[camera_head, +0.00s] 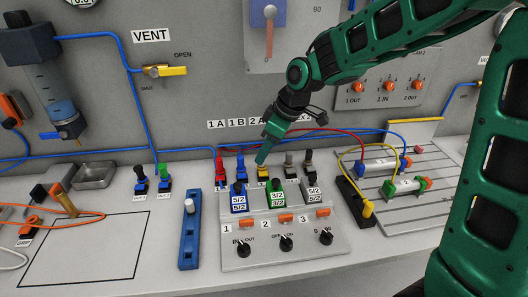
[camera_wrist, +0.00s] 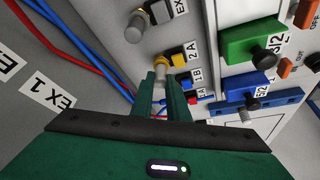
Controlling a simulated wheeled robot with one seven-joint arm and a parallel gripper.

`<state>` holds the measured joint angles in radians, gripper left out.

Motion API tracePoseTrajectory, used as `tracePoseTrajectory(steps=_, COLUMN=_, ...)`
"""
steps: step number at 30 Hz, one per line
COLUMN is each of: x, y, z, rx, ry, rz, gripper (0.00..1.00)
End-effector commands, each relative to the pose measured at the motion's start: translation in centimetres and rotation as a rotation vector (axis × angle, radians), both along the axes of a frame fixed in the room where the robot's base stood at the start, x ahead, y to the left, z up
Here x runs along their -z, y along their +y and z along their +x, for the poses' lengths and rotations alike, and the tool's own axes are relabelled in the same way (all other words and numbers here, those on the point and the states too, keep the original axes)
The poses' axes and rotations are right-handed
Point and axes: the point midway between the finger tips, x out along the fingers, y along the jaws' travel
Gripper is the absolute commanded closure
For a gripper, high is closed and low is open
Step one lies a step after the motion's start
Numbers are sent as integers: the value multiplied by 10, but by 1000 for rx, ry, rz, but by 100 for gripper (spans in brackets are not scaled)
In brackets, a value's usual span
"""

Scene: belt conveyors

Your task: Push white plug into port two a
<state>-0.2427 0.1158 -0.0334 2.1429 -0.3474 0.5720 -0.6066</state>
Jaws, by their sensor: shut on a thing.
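My gripper (camera_head: 263,158) points down at the yellow port (camera_head: 263,174) in the row of ports behind the valve block. In the wrist view my gripper (camera_wrist: 162,95) has its green fingers close together around a pale, whitish plug (camera_wrist: 159,86). The plug lines up with the yellow port (camera_wrist: 179,60) beside the label 2A (camera_wrist: 191,52), and looks at or touching its mouth. How deep it sits cannot be told. In the head view the fingers hide the plug.
Red and blue ports with hoses (camera_head: 219,168) stand close on the left, and dark-topped ports (camera_head: 290,163) on the right. The valve block (camera_head: 280,250) lies in front. A blue rail with a white knob (camera_head: 190,206) stands left. Hoses run along the wall behind.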

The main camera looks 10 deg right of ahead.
Motion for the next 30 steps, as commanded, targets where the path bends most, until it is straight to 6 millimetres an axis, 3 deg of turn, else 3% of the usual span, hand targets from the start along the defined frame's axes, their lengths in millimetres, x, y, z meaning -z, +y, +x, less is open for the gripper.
tracePoseTrajectory(steps=14, x=3, y=0, z=0, rx=1, ry=2, rz=0, gripper=100)
tracePoseTrajectory(steps=15, x=3, y=0, z=0, rx=1, ry=2, rz=0, gripper=83)
tracePoseTrajectory(steps=18, x=3, y=0, z=0, rx=1, ry=2, rz=0, gripper=64)
tracePoseTrajectory(steps=24, x=2, y=0, z=0, rx=0, ry=0, rz=-1, gripper=64)
tracePoseTrajectory(steps=26, x=2, y=0, z=0, rx=0, ry=0, rz=-1, gripper=50)
tracePoseTrajectory(steps=30, x=2, y=0, z=0, rx=0, ry=0, rz=0, gripper=48)
